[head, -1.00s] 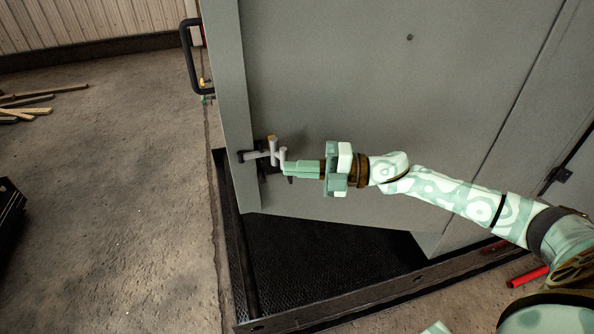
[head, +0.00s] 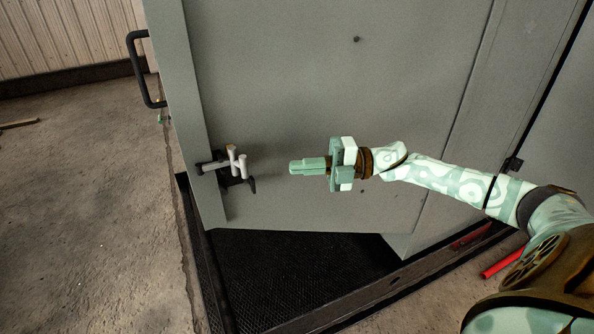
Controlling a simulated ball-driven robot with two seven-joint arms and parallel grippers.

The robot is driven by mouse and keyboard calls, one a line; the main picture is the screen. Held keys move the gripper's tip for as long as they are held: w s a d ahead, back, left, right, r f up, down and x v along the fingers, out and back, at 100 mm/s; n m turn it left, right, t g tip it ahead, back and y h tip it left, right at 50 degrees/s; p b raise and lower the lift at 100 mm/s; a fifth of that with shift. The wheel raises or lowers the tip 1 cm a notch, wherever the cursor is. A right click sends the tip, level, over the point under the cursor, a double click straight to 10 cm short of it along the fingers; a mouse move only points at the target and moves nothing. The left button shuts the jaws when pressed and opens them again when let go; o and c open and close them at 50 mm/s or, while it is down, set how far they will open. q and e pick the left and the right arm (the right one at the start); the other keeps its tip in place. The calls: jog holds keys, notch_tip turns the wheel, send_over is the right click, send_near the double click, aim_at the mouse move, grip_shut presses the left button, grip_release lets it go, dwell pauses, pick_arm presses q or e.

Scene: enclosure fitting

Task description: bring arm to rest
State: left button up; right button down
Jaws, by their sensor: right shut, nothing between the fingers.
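My right gripper (head: 308,166) is shut and empty, in the middle of the head view. It points left toward the latch (head: 229,164) on the grey enclosure door (head: 300,80), with a clear gap between them. The latch has a light grey handle on a dark mount near the door's left edge. The door stands ajar over a black textured floor (head: 290,280). My right arm comes in from the lower right. My left gripper does not show.
A black pull handle (head: 141,70) sticks out at the door's upper left. A raised metal sill (head: 350,305) edges the black floor. A red bar (head: 502,263) lies at the lower right. The concrete floor (head: 90,220) at left is mostly clear.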

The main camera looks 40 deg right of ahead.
jog(key=shift+s, duration=0.15)
